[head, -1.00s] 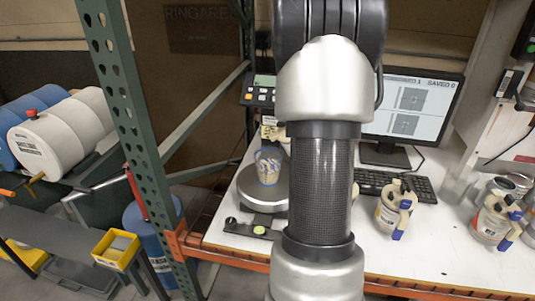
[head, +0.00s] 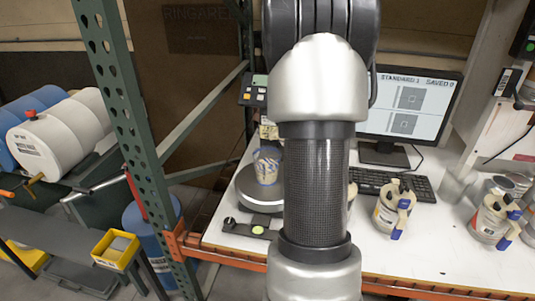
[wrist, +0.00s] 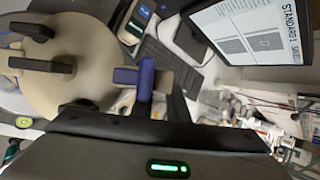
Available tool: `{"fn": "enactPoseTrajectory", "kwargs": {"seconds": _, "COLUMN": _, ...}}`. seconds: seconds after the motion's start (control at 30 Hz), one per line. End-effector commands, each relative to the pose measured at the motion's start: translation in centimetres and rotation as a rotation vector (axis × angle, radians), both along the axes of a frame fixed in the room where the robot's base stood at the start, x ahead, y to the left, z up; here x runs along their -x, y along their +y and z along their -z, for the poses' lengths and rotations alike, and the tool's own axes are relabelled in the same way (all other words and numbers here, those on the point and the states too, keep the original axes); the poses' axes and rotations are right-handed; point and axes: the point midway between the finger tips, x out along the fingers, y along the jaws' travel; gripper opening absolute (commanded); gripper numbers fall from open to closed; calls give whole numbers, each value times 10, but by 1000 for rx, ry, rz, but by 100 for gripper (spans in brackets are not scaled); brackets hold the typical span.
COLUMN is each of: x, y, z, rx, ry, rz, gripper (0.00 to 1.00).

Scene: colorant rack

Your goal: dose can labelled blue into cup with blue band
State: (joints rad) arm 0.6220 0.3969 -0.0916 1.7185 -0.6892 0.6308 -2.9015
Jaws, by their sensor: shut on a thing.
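My gripper (wrist: 150,120) is at the bottom of the wrist view and is shut on a can (wrist: 65,65). The can has a round beige lid, dark knobs and a blue lever. Its label does not show, so I cannot read its colour name. In the head view my arm hides the gripper and most of what it holds. The cup (head: 267,166), with a blue band near its rim, stands on the round scale plate (head: 247,187) left of my arm.
Other lidded cans, one (head: 393,208) and one with a red label (head: 490,220), stand on the right of the white bench (head: 430,258). A monitor (head: 410,107) and keyboard (head: 415,187) are behind. A green rack post (head: 125,130) stands at left.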

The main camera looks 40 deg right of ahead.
Motion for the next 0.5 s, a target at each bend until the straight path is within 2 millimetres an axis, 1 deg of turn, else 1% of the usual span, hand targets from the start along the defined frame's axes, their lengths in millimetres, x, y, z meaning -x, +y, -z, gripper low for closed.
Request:
{"fn": "enactPoseTrajectory", "kwargs": {"seconds": 0.03, "x": -2, "y": 1, "z": -4, "rx": 5, "ry": -3, "rz": -2, "gripper": 0}}
{"fn": "enactPoseTrajectory", "kwargs": {"seconds": 0.5, "x": -4, "y": 3, "z": -10, "rx": 25, "ry": 8, "rz": -3, "gripper": 0}}
